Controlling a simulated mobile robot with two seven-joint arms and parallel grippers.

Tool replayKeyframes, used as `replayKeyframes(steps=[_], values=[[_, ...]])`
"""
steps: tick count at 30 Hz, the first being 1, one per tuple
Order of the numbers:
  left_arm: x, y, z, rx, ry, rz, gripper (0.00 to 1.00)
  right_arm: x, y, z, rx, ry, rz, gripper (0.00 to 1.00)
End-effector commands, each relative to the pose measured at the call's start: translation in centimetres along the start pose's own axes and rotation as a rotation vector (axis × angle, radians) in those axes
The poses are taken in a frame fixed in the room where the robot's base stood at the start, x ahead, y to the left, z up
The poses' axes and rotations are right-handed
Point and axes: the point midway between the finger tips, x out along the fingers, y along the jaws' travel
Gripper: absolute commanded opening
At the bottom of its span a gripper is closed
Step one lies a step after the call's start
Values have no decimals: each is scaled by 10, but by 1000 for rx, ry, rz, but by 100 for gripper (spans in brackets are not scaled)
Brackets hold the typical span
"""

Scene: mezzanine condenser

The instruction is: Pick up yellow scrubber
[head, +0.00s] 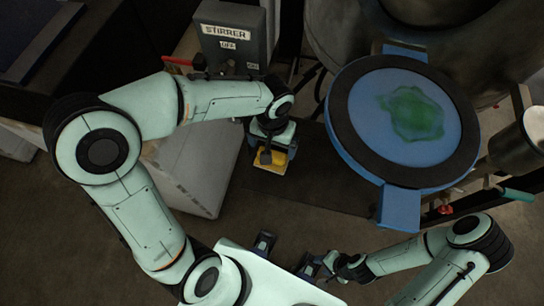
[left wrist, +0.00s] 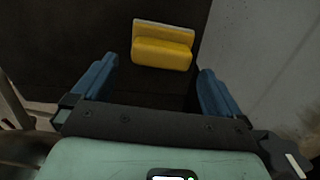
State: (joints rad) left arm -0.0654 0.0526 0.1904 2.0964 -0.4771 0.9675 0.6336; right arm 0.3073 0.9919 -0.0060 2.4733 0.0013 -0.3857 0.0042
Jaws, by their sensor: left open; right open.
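The yellow scrubber (head: 270,163) has a paler layer along one edge. In the head view it shows just below my left gripper (head: 272,150), partly hidden by it. In the left wrist view the scrubber (left wrist: 162,46) lies ahead of and between the two blue fingers of my left gripper (left wrist: 155,85), which are apart and not touching it. My right gripper (head: 290,256) is open and empty near the bottom of the head view, low and well apart from the scrubber.
A round blue-rimmed hatch (head: 345,130) with a green stain on its face stands to the right. A grey box labelled STIRRER (head: 235,35) is behind my left gripper. A pale block (head: 190,165) stands left of the scrubber. Dark floor (head: 310,205) lies open in front.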

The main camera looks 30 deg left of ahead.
Motion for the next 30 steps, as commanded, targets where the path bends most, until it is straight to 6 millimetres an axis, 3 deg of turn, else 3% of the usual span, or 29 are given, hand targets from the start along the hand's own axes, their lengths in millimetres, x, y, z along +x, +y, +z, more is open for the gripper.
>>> replayKeyframes(steps=[9, 18, 19, 21, 23, 30], values=[[44, -2, 2, 0, -4, -2, 100, 4, 2, 0, 0, -1, 0, 41], [50, -2, 1, 0, -2, -1, 100, 4, 2, 0, 0, -1, 0, 41], [50, -2, 1, 0, -1, -1, 97, 4, 2, 0, 0, -1, 0, 41], [50, -2, 1, 0, -1, -1, 74, 4, 2, 0, 0, -1, 0, 41], [50, -2, 1, 0, -1, -1, 57, 4, 2, 0, 0, -1, 0, 41], [50, -2, 1, 0, -1, 0, 57, 4, 2, 0, 0, -1, 1, 41]])
